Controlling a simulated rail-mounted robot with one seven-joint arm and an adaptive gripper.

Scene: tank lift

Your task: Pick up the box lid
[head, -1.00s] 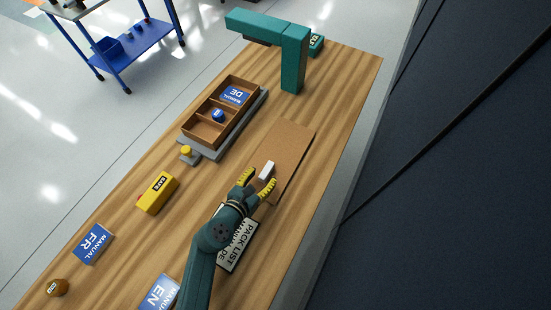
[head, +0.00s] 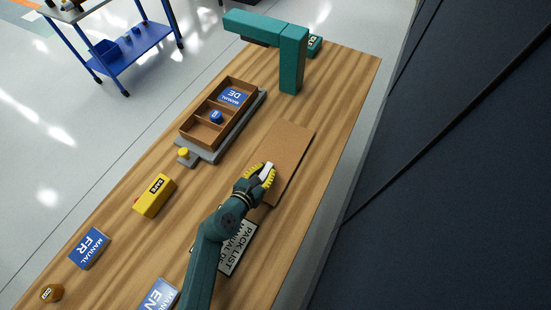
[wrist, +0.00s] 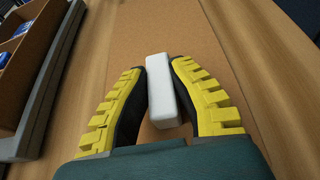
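The box lid (head: 291,142) is a flat brown rectangular board with a white block handle (head: 267,171) near its near end. It lies flat on the wooden table, to the right of the open box. My gripper (head: 264,174) is over the near end of the lid, with its yellow and black fingers closed in around the handle. In the wrist view, the gripper (wrist: 159,70) has one fingertip against each side of the white handle (wrist: 162,88), and the lid (wrist: 125,30) spreads beneath. My fingers and palm hide part of the lid.
The open divided box (head: 186,137) holds a blue manual and a small blue item on a grey platform. A teal post with an overhanging arm (head: 290,62) stands beyond. A yellow box (head: 154,196), FR manual (head: 89,248), EN manual (head: 160,294) and pack list (head: 238,250) lie nearer.

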